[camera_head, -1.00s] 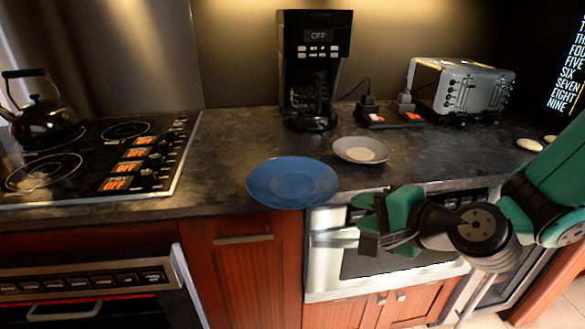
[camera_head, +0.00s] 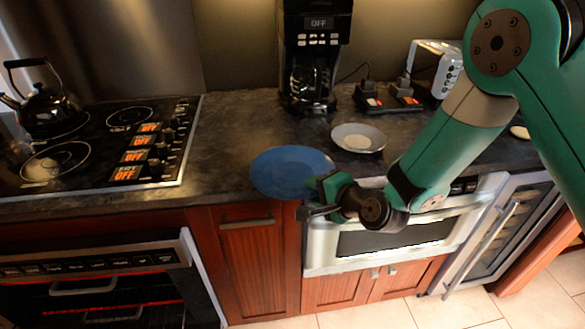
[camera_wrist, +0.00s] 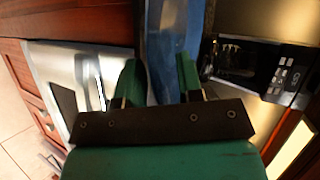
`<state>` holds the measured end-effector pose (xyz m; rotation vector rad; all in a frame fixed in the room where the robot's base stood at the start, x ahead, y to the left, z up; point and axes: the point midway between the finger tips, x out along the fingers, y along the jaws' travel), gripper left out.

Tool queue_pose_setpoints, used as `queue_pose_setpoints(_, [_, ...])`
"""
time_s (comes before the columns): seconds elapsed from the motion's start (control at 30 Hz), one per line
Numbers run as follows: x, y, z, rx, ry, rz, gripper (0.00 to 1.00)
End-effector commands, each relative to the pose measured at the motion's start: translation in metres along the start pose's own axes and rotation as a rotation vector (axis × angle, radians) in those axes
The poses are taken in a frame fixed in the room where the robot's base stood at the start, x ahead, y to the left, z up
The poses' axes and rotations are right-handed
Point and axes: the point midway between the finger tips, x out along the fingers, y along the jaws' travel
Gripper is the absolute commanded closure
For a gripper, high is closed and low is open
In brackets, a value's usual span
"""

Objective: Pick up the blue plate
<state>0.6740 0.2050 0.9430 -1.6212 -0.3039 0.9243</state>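The blue plate (camera_head: 288,172) lies on the dark countertop, near its front edge between the stove and the coffee maker. My gripper (camera_head: 312,199) is at the plate's front right rim, low over the counter edge. In the wrist view, my gripper's green fingers (camera_wrist: 160,80) are spread apart, and the blue plate (camera_wrist: 167,55) shows between and beyond them. I cannot tell whether a finger touches the plate. My gripper hides a small part of the plate's rim in the head view.
A smaller grey-white plate (camera_head: 358,138) lies right of the blue plate. A coffee maker (camera_head: 311,55) stands behind. The stove (camera_head: 95,145) with a kettle (camera_head: 42,108) is at left. The microwave drawer (camera_head: 400,235) is below the counter. My arm partly covers the toaster (camera_head: 440,65).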

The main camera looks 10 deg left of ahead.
Motion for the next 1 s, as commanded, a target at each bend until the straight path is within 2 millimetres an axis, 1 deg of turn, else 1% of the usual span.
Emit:
queue_pose_setpoints(0.07, [0.003,0.0,0.0,0.001,0.0,0.0,0.66])
queue_pose_setpoints(0.23, [0.003,0.001,0.0,0.001,0.0,0.0,0.66])
queue_pose_setpoints(0.27, [0.003,0.001,0.0,0.001,0.0,0.0,0.71])
queue_pose_setpoints(0.3, [0.003,0.001,0.0,0.001,0.0,0.0,0.8])
queue_pose_setpoints(0.4, [0.003,0.0,0.0,0.001,0.0,0.0,1.0])
queue_pose_setpoints(0.8, [0.002,-0.002,0.0,0.001,0.001,-0.003,1.0])
queue_pose_setpoints(0.93, [-0.001,-0.01,0.0,-0.001,0.0,-0.005,1.0])
queue_pose_setpoints(1.0, [-0.005,-0.019,0.0,-0.001,0.001,-0.007,1.0])
